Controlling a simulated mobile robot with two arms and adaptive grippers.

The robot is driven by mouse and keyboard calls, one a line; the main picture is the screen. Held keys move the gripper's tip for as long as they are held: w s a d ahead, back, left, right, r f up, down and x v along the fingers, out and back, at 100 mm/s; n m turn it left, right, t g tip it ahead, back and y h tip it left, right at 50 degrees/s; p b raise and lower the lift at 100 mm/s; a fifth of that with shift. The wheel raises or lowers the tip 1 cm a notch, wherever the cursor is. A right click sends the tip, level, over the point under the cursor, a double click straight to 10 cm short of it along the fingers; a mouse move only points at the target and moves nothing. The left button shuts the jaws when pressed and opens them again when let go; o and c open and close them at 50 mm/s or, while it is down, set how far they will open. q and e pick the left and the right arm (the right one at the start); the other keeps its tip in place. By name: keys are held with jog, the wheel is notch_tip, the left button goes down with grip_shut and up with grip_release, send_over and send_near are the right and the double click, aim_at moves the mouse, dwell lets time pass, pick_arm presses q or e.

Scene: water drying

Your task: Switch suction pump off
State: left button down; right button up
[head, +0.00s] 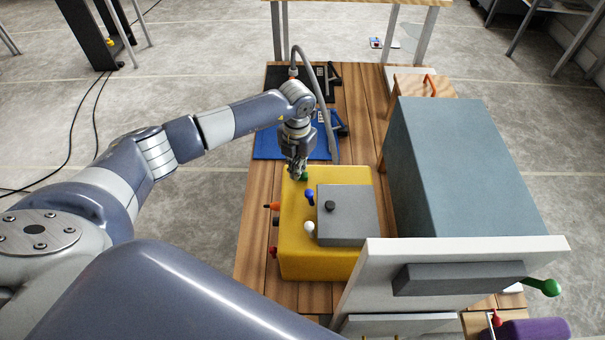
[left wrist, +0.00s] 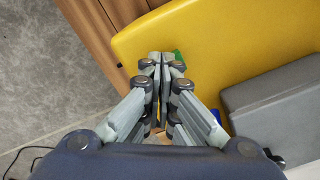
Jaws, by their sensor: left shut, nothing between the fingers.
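The suction pump appears to be the yellow box (head: 290,255) with a grey block (head: 348,229) on top, on the wooden table. Its top carries a green part (head: 304,176), a blue lever (head: 309,196), a white knob (head: 309,228) and a black knob (head: 330,207). Orange and red parts stick out of its left side. My left gripper (head: 297,174) is shut and empty, pointing down at the far left corner of the yellow box, beside the green part. In the left wrist view its closed fingertips (left wrist: 161,56) partly hide the green part (left wrist: 178,55); contact cannot be told. My right gripper is not in view.
A large blue-grey box (head: 465,165) and a white panel (head: 365,285) stand to the right. A blue mat (head: 265,145) and a grey hose (head: 324,100) lie beyond the yellow box. A purple object (head: 540,330) is at the lower right.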

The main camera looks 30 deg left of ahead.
pick_arm(q)
jog(key=shift+f, duration=0.2)
jog(key=shift+r, duration=0.1)
jog(key=shift+r+p, duration=0.65)
jog(key=shift+r, duration=0.15)
jog(key=shift+r+p, duration=1.9)
jog(key=shift+r, duration=0.8)
jog(key=shift+f, duration=0.1)
